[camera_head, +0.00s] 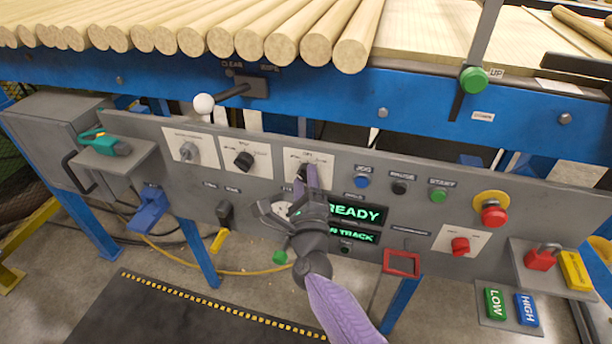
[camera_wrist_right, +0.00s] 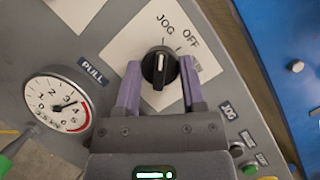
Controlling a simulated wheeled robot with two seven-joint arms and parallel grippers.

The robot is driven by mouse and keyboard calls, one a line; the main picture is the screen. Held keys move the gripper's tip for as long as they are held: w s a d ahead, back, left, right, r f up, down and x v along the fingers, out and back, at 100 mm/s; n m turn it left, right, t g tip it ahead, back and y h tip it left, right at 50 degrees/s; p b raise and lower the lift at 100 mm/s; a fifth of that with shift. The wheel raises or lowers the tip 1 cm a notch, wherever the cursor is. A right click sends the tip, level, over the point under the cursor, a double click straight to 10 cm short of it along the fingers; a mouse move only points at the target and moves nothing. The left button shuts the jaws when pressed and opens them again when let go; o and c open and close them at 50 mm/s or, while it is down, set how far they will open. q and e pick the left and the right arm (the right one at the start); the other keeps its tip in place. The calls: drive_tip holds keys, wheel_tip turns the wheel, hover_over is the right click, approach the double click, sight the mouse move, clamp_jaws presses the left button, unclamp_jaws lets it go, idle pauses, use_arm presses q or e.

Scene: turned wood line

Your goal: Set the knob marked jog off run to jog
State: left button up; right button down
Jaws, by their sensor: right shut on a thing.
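The jog off run knob (camera_wrist_right: 160,68) is black with a white line, on a white plate (camera_wrist_right: 130,42). In the right wrist view its line points up, toward the JOG word. In the head view my right gripper (camera_head: 308,182) reaches up to the plate (camera_head: 320,160) and partly hides the knob. My left gripper is not in view.
A dial gauge (camera_wrist_right: 58,105) lies left of the knob in the wrist view. On the grey panel are another black knob (camera_head: 244,160), blue (camera_head: 362,181), black and green buttons, a lit READY display (camera_head: 357,213) and a red emergency button (camera_head: 493,213). Wooden rods (camera_head: 230,38) lie above.

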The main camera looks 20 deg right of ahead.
idle(0.4)
drive_tip(key=shift+c, duration=2.3)
unclamp_jaws()
drive_tip(key=shift+o, duration=1.3)
drive_tip(key=p+v, duration=0.2)
drive_tip(key=v, duration=0.8)
